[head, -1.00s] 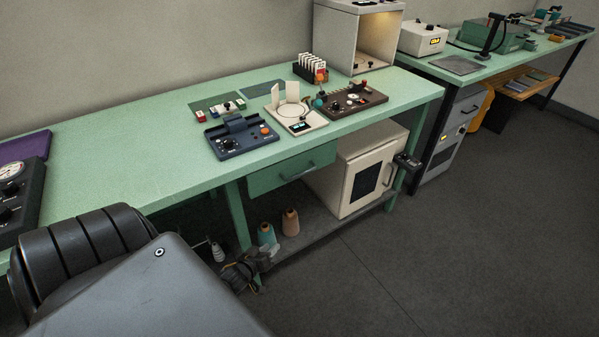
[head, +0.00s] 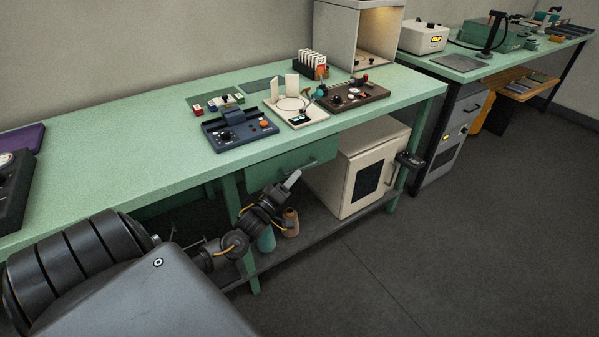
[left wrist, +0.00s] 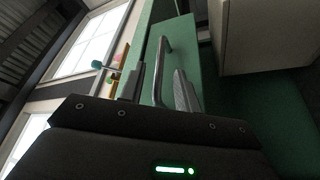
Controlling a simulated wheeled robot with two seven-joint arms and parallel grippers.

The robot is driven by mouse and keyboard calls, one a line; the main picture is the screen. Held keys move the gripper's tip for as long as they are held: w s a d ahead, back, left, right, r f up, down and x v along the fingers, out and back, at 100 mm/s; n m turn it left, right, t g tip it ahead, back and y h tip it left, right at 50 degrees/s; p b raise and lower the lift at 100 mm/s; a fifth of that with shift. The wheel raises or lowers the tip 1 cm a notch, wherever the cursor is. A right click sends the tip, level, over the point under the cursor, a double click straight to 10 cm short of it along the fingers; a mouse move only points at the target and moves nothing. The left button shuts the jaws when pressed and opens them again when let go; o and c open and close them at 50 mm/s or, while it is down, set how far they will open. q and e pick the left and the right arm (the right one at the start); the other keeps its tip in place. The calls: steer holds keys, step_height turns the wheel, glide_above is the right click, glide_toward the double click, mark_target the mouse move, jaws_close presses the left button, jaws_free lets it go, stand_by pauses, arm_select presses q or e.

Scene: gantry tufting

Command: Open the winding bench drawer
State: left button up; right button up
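The winding bench drawer (head: 310,155) is a green front under the green bench top, and it looks shut. In the left wrist view the drawer front (left wrist: 180,38) fills the middle, with its grey bar handle (left wrist: 160,62). My left gripper (head: 292,181) is just in front of the drawer's lower edge in the head view and hides part of it. In the left wrist view my left gripper (left wrist: 160,84) is open, with the handle showing between its two fingers. I cannot tell whether they touch it. My right gripper is not in view.
A cream cabinet (head: 350,180) stands on the lower shelf right of the drawer. Thread cones (head: 291,222) stand on that shelf below my gripper. A green bench leg (head: 231,200) is beside my arm. The bench top (head: 150,165) carries several devices. The floor in front is clear.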

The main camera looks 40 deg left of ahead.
arm_select(q)
steer(key=shift+x, duration=1.9)
